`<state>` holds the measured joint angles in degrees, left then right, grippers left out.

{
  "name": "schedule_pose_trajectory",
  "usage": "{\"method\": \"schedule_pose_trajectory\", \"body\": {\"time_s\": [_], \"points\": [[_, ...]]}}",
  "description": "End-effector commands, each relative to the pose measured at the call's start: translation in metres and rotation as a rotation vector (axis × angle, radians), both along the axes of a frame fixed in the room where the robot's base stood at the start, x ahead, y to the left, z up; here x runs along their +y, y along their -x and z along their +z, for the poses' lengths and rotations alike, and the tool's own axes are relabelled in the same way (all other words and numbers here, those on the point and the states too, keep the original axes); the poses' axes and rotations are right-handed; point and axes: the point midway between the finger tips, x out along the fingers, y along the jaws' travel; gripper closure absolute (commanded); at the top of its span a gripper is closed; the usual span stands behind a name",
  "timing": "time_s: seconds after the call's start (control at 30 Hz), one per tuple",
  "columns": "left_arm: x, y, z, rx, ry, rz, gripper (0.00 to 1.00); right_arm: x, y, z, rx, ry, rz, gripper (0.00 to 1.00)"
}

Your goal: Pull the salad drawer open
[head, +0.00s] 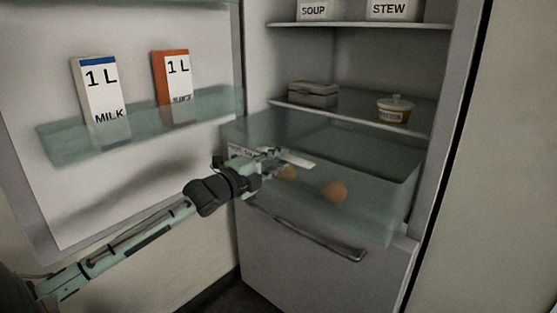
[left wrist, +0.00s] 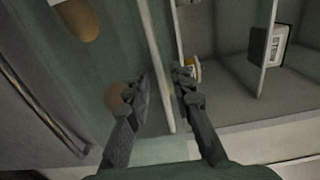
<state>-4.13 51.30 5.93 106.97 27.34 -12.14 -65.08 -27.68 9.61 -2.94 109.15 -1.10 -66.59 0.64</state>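The salad drawer (head: 375,217) is a clear, greenish box at the bottom of the fridge, above a grey lower front. Round brown items (head: 334,191) lie inside and show through its wall. I cannot tell exactly how far the drawer stands out. My left gripper (head: 288,159) is at the drawer's upper left part, partly hiding it. In the left wrist view, its two fingers (left wrist: 160,80) are spread, one on each side of a thin pale strip (left wrist: 151,35), with small gaps visible. Contact is not clear. My right gripper is not in view.
The fridge door (head: 150,25) stands open at left, its greenish shelf (head: 65,150) holding a milk carton (head: 99,95) and an orange carton (head: 172,85). A grey box (head: 313,94) and a tub (head: 395,109) sit above the drawer. A handle (head: 310,238) crosses the lower front.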

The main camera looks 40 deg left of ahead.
Motion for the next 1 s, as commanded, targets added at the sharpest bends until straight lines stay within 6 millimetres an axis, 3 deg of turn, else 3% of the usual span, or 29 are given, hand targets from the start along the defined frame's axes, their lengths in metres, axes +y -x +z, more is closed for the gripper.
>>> {"method": "schedule_pose_trajectory", "body": {"time_s": [0.3,0.47,1.0], "points": [[0.0,0.001,0.0,0.0,0.0,0.0,0.72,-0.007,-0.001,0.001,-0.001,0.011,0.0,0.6],[0.001,0.012,-0.001,0.002,0.001,0.001,0.72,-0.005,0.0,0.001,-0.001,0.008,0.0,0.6],[0.008,0.098,-0.002,0.003,0.0,0.0,0.72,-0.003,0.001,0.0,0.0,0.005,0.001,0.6]]}}
